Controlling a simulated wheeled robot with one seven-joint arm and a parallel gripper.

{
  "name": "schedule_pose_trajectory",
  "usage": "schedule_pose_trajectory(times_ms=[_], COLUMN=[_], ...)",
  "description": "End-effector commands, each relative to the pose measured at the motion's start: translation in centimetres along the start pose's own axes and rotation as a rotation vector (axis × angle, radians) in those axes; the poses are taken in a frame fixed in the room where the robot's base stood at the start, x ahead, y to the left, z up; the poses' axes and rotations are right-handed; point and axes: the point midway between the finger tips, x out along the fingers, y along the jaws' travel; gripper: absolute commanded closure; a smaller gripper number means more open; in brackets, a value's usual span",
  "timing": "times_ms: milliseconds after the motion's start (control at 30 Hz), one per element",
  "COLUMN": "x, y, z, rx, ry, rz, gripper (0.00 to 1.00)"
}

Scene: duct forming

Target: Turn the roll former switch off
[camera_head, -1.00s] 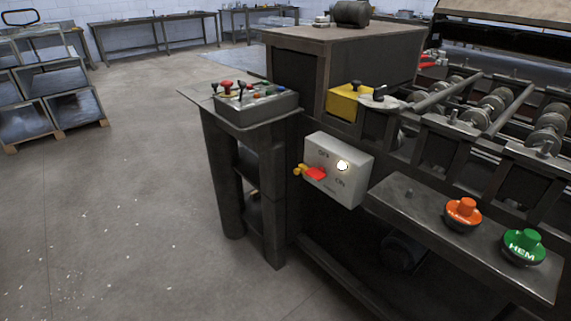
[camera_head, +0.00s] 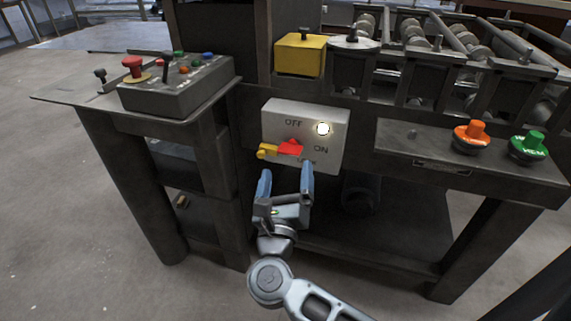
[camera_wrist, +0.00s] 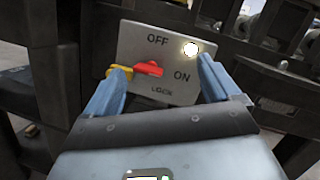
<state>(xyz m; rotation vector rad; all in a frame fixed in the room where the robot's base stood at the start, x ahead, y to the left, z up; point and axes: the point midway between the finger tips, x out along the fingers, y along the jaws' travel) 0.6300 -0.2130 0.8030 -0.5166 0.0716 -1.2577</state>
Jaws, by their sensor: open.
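The roll former switch is a light grey box (camera_head: 335,137) on the machine's front, marked OFF at the top and ON at the lower right. It carries a red handle (camera_head: 290,147) with a yellow piece (camera_head: 266,151) at its left, and a lit white lamp (camera_head: 323,128). My gripper (camera_head: 286,178) is open and empty just below and in front of the box. In the wrist view, my gripper's blue fingers (camera_wrist: 162,75) stand apart on either side of the red handle (camera_wrist: 149,69). The left finger overlaps the yellow piece; I cannot tell whether it touches.
A control box (camera_head: 178,92) with a red knob and small buttons sits on the left table. A yellow block (camera_head: 300,56) stands above the switch. Orange (camera_head: 472,137) and green (camera_head: 529,147) buttons sit on the right ledge. Open floor lies at the left.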

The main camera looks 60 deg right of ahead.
Motion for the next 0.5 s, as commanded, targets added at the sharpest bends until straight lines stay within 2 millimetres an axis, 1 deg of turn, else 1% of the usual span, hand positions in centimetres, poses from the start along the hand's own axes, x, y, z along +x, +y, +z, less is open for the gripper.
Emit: schedule_pose_trajectory(times_ms=[33,100,200,333,433,500], x=[1.0,1.9,2.8,3.4,4.2,5.0], y=[1.3,2.5,3.8,4.5,4.6,4.5], z=[-0.8,-1.7,-2.5,-3.0,-3.3,-3.5], rx=[0.096,0.209,0.324,0.396,0.412,0.412], ry=[0.058,0.132,0.208,0.258,0.270,0.269], rz=[-0.034,-0.071,-0.112,-0.141,-0.149,-0.149], gripper=[0.11,0.11,0.11,0.11,0.11,0.11])
